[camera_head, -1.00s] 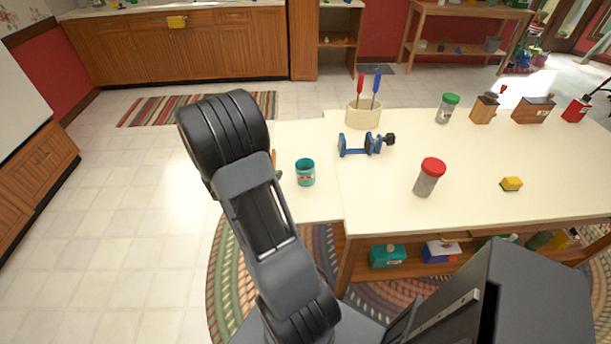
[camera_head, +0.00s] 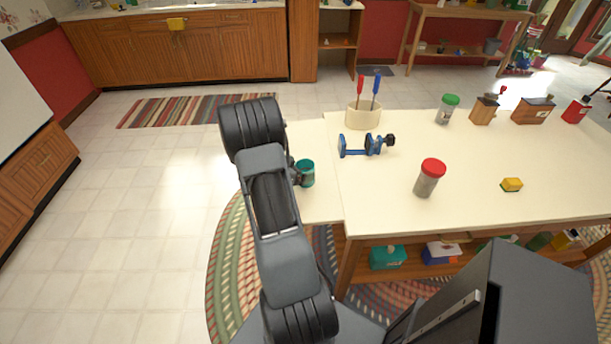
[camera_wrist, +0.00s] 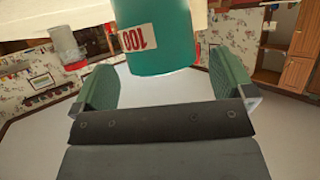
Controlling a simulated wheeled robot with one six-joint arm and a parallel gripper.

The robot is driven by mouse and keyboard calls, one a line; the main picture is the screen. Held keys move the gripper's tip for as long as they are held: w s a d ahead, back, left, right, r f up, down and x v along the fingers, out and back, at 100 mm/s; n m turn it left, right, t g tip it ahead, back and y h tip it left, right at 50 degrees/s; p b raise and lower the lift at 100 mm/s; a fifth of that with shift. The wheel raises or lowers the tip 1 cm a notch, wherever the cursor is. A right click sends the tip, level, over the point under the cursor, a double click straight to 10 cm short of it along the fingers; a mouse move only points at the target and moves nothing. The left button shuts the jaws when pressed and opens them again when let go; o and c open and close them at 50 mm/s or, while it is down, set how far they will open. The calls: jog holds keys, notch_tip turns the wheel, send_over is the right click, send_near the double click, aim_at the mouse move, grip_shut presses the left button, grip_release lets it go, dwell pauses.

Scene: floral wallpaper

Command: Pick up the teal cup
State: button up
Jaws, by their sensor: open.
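The teal cup (camera_head: 305,172) stands on the left end of the cream table, partly hidden by my arm in the head view. In the wrist view the cup (camera_wrist: 153,40) looms large at the top centre, with a white label bearing red print. My gripper (camera_wrist: 152,82) is open in the wrist view, one green-padded finger on each side and the cup just beyond and between their tips. I cannot tell if either finger touches it. In the head view the gripper (camera_head: 293,173) shows only as a dark bit at the cup's left side.
Open floor lies left of the table.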

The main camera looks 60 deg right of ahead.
aim_at(311, 165)
jog(key=shift+x, duration=1.85)
jog(key=shift+w, duration=0.1)
jog(key=c, duration=1)
jog(key=shift+r, duration=0.1)
